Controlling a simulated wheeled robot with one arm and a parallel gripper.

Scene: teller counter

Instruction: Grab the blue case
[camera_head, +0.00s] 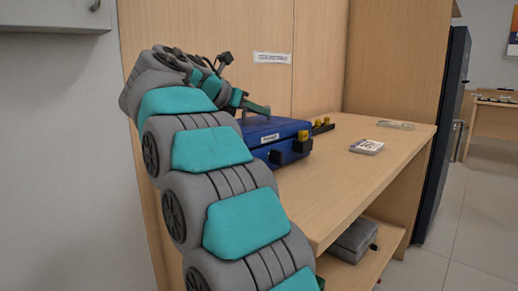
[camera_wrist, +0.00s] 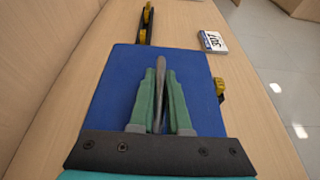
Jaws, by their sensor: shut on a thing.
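The blue case (camera_head: 272,134) lies flat at the left part of the wooden counter (camera_head: 345,185), partly hidden by my arm. It has a small white label, a black corner and a yellow latch. In the wrist view the blue case (camera_wrist: 112,92) fills the middle. My gripper (camera_head: 259,108) is above the case top. In the wrist view my gripper (camera_wrist: 160,72) has its green fingers on either side of the case's grey handle (camera_wrist: 160,64) and is shut on it. I cannot tell whether the case's underside touches the counter.
A black bar with yellow parts (camera_head: 322,126) lies just behind the case. A white numbered block (camera_head: 367,147) and a flat clear item (camera_head: 395,124) are farther right. A grey box (camera_head: 354,238) is on the lower shelf. Wooden panels border the counter's back. The counter's front right is clear.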

